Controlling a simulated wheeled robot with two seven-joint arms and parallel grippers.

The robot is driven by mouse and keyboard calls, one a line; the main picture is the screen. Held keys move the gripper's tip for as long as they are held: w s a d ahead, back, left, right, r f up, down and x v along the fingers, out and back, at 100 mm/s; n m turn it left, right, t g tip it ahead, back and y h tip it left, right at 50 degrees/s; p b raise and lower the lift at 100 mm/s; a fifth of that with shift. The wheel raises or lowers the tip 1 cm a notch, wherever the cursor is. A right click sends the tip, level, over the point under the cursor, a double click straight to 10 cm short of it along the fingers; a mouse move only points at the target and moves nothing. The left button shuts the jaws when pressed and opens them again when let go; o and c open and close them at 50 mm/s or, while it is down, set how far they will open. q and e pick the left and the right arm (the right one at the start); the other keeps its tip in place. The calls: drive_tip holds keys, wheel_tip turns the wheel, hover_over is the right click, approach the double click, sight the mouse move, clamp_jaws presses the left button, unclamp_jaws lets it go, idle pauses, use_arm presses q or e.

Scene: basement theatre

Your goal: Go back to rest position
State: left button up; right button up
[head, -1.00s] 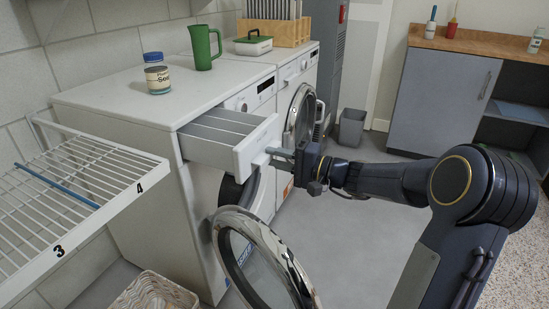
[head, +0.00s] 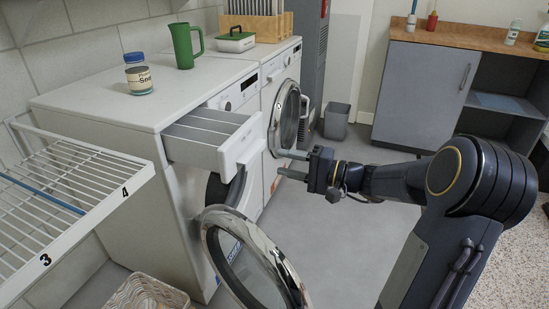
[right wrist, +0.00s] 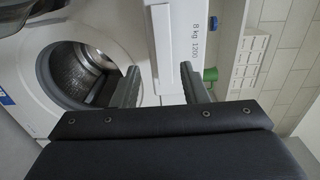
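My right gripper (head: 292,163) is open and empty, a little to the right of the pulled-out detergent drawer (head: 228,158) and apart from it. In the right wrist view its two fingers (right wrist: 162,88) stand apart, with the drawer front (right wrist: 192,45) beyond them. The near washing machine (head: 130,180) has its drawer out and its round door (head: 270,262) swung open. Its dark drum opening (right wrist: 88,75) shows in the right wrist view. My left gripper does not show.
A jar (head: 138,75) and a green jug (head: 186,46) stand on the machine. A second machine (head: 282,70) with an open door (head: 286,118) is beyond. A wire rack (head: 60,190) is at left, a basket (head: 145,293) below. Open floor (head: 350,235) lies under my right arm.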

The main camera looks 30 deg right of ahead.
drive_tip(key=shift+s+d, duration=0.15)
drive_tip(key=shift+s, duration=0.05)
idle(0.4)
drive_tip(key=s+a+n+g, duration=0.5)
drive_tip(key=s+a+g, duration=0.3)
drive_tip(key=s+a, duration=0.6)
drive_tip(key=s+a+f+n+h, duration=0.1)
drive_tip(key=s+f+n+h, duration=0.3)
drive_tip(key=s+f+h, duration=0.55)
wheel_tip(320, 180, up, 34)
drive_tip(key=s+y+p, duration=0.1)
drive_tip(key=y+p, duration=0.1)
drive_tip(key=p, duration=3)
drive_tip(key=shift+s+f+g, duration=0.2)
drive_tip(key=shift+s+g, duration=0.1)
